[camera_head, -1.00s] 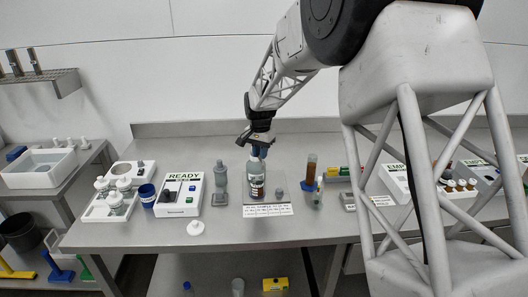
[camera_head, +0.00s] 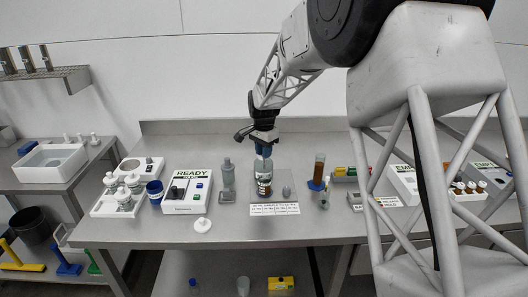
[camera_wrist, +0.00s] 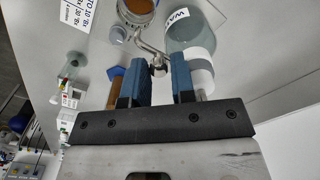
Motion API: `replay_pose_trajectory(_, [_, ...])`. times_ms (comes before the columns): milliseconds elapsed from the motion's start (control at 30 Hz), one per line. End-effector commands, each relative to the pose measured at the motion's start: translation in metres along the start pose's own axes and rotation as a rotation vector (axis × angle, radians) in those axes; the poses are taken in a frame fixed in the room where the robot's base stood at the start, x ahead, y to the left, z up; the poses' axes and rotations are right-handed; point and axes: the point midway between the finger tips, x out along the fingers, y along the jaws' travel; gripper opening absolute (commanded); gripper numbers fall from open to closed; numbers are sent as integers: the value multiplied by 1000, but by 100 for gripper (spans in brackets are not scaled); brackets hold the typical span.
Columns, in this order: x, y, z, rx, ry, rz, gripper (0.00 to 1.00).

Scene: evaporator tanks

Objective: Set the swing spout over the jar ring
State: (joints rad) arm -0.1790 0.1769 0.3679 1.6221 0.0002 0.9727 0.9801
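The swing spout (camera_wrist: 150,46) is a thin bent metal tube in the wrist view. Its small rounded metal end (camera_wrist: 158,69) sits between the blue fingertips of my gripper (camera_wrist: 160,72), close to both. I cannot tell whether they press on it. The tube runs up toward a round vessel with a brown inside and a pale rim (camera_wrist: 136,11); whether this is the jar ring I cannot tell. A clear glass vessel with a "WA" label (camera_wrist: 188,34) stands beside it. In the head view my gripper (camera_head: 264,152) points down over the glassware (camera_head: 264,177), hiding the spout.
A small grey knob (camera_head: 286,191) and a brown-filled cylinder (camera_head: 318,172) stand to the right. A grey bottle (camera_head: 228,175) and the white READY box (camera_head: 187,192) are to the left. A printed card (camera_head: 275,209) lies in front; bare bench (camera_head: 270,230) shows beyond it.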

Motion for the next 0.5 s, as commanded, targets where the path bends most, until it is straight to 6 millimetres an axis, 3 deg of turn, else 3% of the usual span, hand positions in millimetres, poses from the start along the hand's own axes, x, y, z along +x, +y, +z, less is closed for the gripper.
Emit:
replay_pose_trajectory(33, [0,0,0,0,0,0,32])
replay_pose_trajectory(133, [0,0,0,0,0,1,44])
replay_pose_trajectory(500, [-2,0,0,-1,-1,1,44])
